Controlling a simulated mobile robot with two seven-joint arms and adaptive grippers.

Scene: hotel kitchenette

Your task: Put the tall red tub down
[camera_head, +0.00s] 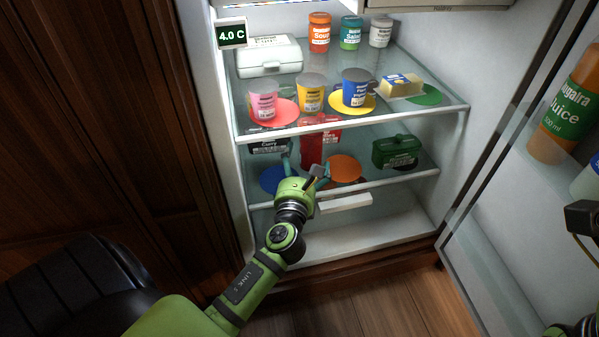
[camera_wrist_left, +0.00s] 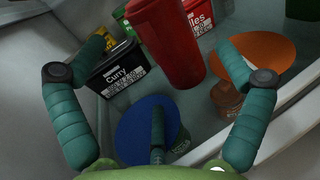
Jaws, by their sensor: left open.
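The tall red tub (camera_head: 312,152) is on the middle glass shelf of the fridge, partly hidden behind my left gripper in the head view. My left gripper (camera_head: 304,171) is open in front of it. In the left wrist view the tub (camera_wrist_left: 172,45) shows between the spread teal fingertips of the gripper (camera_wrist_left: 160,50), with a gap on both sides. Its lower end is over the glass between the blue disc (camera_wrist_left: 128,130) and the orange disc (camera_wrist_left: 262,50). I cannot tell whether it stands firmly on the glass. The fingers of my right gripper are not seen.
A black Curry box (camera_wrist_left: 122,72) and a red box (camera_wrist_left: 201,22) stand close by the tub. A dark green tub (camera_head: 396,152) is at the right. The shelf above (camera_head: 360,122) holds several cups. The open door (camera_head: 490,240) is at the right.

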